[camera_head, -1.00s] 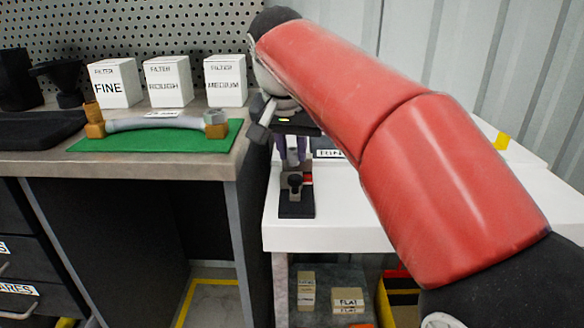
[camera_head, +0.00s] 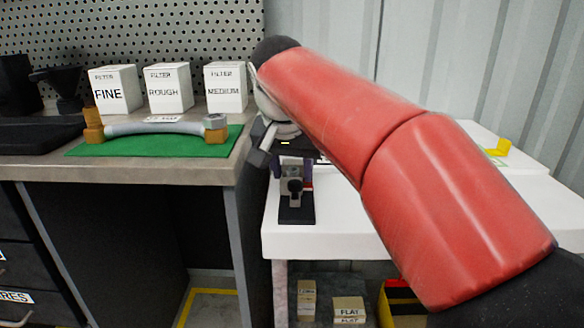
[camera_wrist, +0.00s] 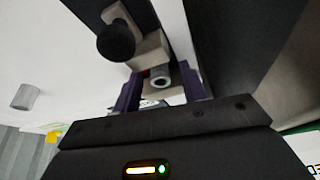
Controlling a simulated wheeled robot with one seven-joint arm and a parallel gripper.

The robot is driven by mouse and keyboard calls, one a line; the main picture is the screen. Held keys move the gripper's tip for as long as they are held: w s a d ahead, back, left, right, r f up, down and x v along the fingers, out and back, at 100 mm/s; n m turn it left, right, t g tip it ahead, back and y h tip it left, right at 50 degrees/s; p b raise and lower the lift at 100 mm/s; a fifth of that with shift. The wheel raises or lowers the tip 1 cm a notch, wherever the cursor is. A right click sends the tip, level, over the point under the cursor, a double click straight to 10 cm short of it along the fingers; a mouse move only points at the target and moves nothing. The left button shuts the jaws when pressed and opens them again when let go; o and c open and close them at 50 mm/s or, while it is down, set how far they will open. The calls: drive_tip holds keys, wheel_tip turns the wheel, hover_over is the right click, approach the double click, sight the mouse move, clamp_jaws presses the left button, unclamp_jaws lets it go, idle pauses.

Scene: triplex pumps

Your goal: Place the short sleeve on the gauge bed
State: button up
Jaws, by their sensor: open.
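The gauge is a dark base (camera_head: 297,213) with a grey block and black knob (camera_wrist: 116,40), standing on the white table. In the wrist view, a small hollow grey sleeve (camera_wrist: 160,80) shows end-on in front of the grey block, between my fingers. It appears to be at the gauge bed, but its contact with the bed is hidden. My gripper (camera_wrist: 160,74) is open, its purple fingers apart on either side of the sleeve. In the head view my gripper (camera_head: 293,170) is just behind the gauge. Another grey cylinder (camera_wrist: 24,96) stands on the white table, apart from the gauge.
The workbench to the left holds a green mat (camera_head: 90,148) with a curved pipe (camera_head: 155,128) and several white filter boxes (camera_head: 170,88). A yellow piece (camera_head: 500,148) is on the right of the white table (camera_head: 345,225). Small boxes (camera_head: 348,308) sit below.

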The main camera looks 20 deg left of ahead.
drive_tip(key=p+v, duration=0.3)
drive_tip(key=v, duration=0.9)
drive_tip(key=shift+p, duration=0.35)
drive_tip(key=shift+r, duration=0.15)
